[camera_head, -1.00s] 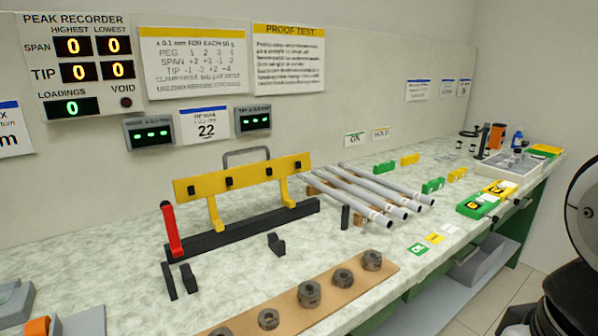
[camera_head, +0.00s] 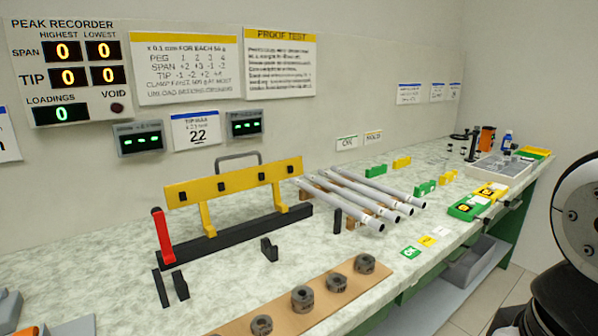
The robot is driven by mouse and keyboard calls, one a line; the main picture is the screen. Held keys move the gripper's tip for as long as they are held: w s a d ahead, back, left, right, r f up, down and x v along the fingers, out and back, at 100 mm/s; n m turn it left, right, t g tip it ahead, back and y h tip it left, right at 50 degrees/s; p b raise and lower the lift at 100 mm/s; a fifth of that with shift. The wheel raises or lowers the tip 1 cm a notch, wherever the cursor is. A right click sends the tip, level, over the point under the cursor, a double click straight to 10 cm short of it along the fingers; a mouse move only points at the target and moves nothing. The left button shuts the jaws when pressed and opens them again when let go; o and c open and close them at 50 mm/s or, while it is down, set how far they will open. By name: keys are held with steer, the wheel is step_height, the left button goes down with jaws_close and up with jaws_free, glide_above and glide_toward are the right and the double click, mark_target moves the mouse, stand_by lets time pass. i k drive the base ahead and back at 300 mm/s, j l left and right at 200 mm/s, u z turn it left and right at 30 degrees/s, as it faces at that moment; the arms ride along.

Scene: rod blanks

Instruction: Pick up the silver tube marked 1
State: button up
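Several silver tubes (camera_head: 362,201) lie side by side on brown wooden supports (camera_head: 352,222), right of the yellow clamp fixture. Their near ends point toward the lower right and show dark openings. I cannot read any number on them, so I cannot tell which tube is marked 1. My gripper is not in view. A rounded pale and dark part at the right edge appears to be my own arm, well apart from the tubes.
A yellow clamp bar (camera_head: 236,182) on a black base with a red lever (camera_head: 163,236) stands left of the tubes. A wooden board (camera_head: 318,302) with ring weights lies in front. Green and yellow blocks (camera_head: 376,170) and a grey tray (camera_head: 499,168) are farther right.

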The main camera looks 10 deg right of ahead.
mark_target(376, 225)
steer(key=i+l+u, duration=0.1)
steer(key=l, duration=0.25)
steer(key=i+l, duration=0.25)
steer(key=i+l+u, duration=0.15)
steer(key=l, duration=0.3)
steer(key=i+l, duration=0.2)
steer(key=l, duration=0.15)
steer(key=i+l+u, duration=0.15)
steer(key=l, duration=0.25)
steer(key=i+l, duration=0.15)
steer(key=l, duration=0.2)
steer(key=i, duration=0.2)
steer(key=l+u, duration=0.05)
